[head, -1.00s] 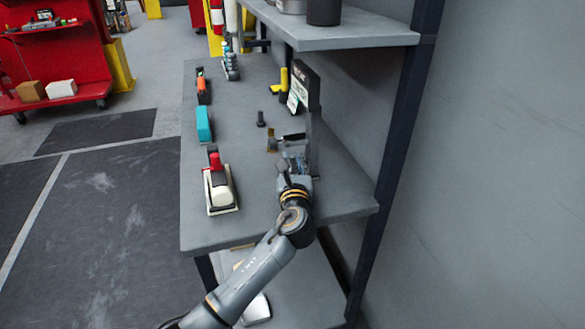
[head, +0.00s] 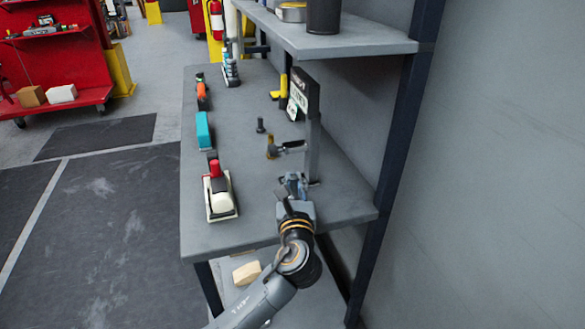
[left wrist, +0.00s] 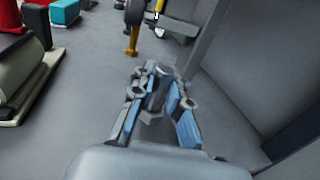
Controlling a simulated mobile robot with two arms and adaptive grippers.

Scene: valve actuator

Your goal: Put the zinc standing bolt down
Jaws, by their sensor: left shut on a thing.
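My left gripper (head: 294,184) is over the near right part of the grey bench. In the left wrist view its blue-padded fingers (left wrist: 158,112) are shut on the zinc bolt (left wrist: 158,78), a grey shaft standing upright between them. A wider, hex-like end shows low between the fingers. I cannot tell whether it touches the bench. In the head view the bolt is mostly hidden by the gripper. A brass bolt (head: 270,150) and a dark bolt (head: 260,126) stand farther back on the bench. My right gripper is not in view.
A post with a black sign (head: 304,92) and a side arm (head: 291,146) stands just beyond my gripper. A red-and-cream device (head: 219,194) and a teal box (head: 203,131) line the left edge. An upper shelf (head: 330,42) overhangs the back right. The front middle bench (head: 255,222) is clear.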

